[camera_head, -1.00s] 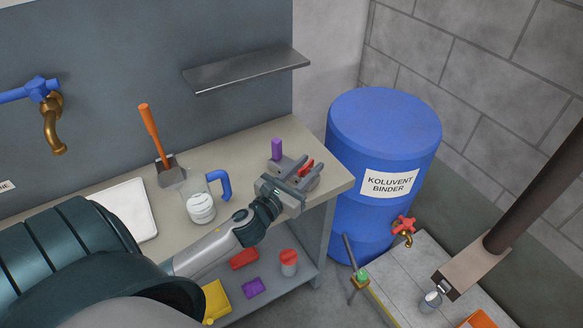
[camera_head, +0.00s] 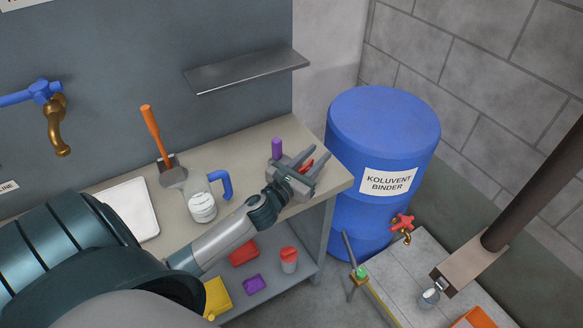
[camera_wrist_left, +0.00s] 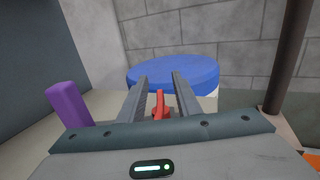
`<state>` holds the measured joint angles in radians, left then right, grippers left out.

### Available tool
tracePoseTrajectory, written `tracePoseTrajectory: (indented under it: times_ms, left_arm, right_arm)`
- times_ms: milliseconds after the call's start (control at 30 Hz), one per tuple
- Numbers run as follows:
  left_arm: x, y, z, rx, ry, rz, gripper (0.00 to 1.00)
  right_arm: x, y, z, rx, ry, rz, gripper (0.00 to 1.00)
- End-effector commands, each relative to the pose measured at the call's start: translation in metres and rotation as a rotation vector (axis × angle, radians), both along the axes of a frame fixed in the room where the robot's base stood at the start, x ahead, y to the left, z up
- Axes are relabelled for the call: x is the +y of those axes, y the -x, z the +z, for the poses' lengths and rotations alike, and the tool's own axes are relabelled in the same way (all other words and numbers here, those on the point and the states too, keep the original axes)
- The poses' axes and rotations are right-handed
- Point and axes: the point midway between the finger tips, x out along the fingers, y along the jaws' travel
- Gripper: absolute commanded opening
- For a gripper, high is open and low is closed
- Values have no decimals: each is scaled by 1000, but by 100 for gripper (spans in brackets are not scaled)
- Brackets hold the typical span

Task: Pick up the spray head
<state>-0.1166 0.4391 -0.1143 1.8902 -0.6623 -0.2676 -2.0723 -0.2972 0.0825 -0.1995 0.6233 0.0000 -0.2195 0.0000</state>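The spray head, a small red piece (camera_head: 307,168), is at the right end of the bench top. In the left wrist view the red piece (camera_wrist_left: 160,104) shows between the two fingers. My left gripper (camera_head: 308,168) is open, with its fingers apart on either side of it. I cannot tell whether the fingers touch it, and its lower part is hidden by the gripper. My right gripper is not in view.
A blue barrel (camera_head: 375,210) stands past the bench edge.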

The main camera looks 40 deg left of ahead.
Motion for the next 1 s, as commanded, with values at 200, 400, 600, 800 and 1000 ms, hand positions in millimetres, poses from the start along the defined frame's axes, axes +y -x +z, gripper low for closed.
tracePoseTrajectory:
  times_ms: [200,400,600,800,1000]
  left_arm:
    - [0,0,0,0,0,0,0]
    - [0,0,1,-1,-1,0,0]
    - [1,0,6,-2,-2,0,0]
    - [0,0,23,-3,-3,-3,0]
    - [-13,1,49,-5,1,-5,0]
  right_arm:
    - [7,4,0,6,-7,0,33]
    - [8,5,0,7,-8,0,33]
    - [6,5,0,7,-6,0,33]
    - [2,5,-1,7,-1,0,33]
    - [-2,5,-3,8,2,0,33]
